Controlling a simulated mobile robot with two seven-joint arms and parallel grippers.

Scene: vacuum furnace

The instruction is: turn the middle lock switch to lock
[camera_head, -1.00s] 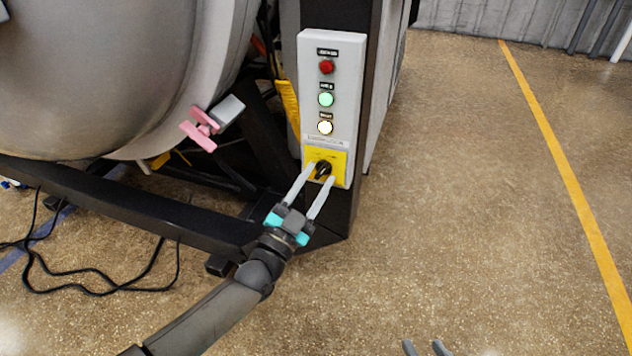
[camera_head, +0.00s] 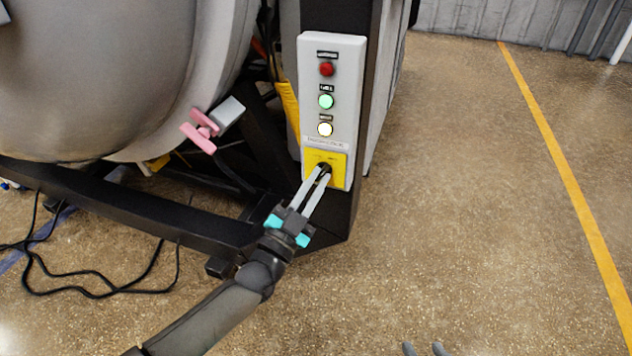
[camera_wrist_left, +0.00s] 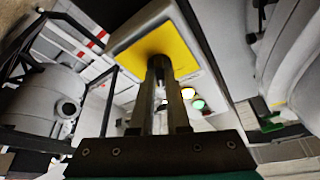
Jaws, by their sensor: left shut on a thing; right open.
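The black lock switch (camera_head: 325,166) sits on a yellow plate (camera_head: 338,161) at the bottom of a light grey control panel (camera_head: 345,100). My left gripper (camera_head: 321,173) is shut on the switch, its two pale fingers on either side of it. In the left wrist view the fingertips (camera_wrist_left: 160,66) meet in front of the yellow plate (camera_wrist_left: 168,42) and mostly hide the switch, so its turn angle cannot be told. My right gripper (camera_head: 424,349) shows only as two fingertips at the bottom edge, apart and empty.
Above the switch are a red button (camera_head: 326,69), a green light (camera_head: 326,101) and a white light (camera_head: 325,129). A pink handle (camera_head: 200,131) juts from the furnace at the left. A black frame beam (camera_head: 130,205) runs below. The floor to the right is clear.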

